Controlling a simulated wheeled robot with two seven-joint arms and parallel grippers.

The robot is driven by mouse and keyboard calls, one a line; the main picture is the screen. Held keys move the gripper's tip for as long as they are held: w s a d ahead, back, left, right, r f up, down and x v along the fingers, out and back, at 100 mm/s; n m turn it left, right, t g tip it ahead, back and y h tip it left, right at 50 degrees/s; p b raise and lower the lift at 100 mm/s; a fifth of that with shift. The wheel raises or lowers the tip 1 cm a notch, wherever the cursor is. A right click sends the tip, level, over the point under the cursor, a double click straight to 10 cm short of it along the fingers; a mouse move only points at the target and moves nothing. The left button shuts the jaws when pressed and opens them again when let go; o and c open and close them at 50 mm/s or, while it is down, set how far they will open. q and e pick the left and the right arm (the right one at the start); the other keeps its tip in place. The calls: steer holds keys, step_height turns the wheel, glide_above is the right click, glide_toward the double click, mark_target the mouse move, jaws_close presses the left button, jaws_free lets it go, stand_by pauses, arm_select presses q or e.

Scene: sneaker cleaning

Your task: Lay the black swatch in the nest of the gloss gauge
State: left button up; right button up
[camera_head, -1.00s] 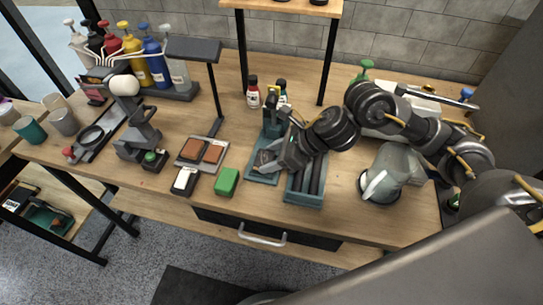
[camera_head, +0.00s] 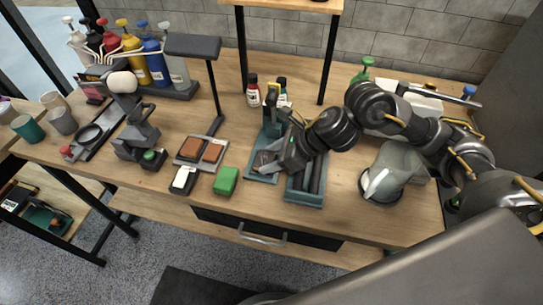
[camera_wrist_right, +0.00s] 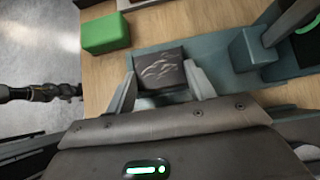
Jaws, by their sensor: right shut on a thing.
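The black swatch (camera_wrist_right: 160,70), a dark square with pale scuff marks, is between the fingers of my right gripper (camera_wrist_right: 163,82) in the right wrist view. The gripper is shut on it. The swatch is over the flat teal base of the gloss gauge (camera_wrist_right: 218,60). In the head view, the gauge (camera_head: 272,129) has an upright teal post behind its base, and my right gripper (camera_head: 271,161) is low over that base. The fingers and swatch hide the nest, so I cannot tell whether the swatch rests in it. My left gripper is not in view.
A teal tray with dark rollers (camera_head: 303,197) stands right beside the gauge. A green block (camera_head: 226,180) and a tray of brown pads (camera_head: 201,151) are to the left. Small bottles (camera_head: 253,91) stand behind. A grey rounded vessel (camera_head: 388,173) is at the right.

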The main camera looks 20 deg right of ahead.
steer(key=shift+r, duration=0.45)
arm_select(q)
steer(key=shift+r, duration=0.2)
arm_select(e)
steer(key=o, duration=1.1)
steer(key=v, duration=0.4)
steer(key=shift+s+d+r, duration=0.1)
steer(key=shift+d+r, duration=0.2)
steer(key=v, duration=0.4)
steer(key=shift+s+d+r, duration=0.1)
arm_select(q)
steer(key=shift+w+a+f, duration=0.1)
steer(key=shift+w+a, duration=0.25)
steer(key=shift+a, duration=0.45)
arm_select(e)
steer(key=shift+v, duration=0.8)
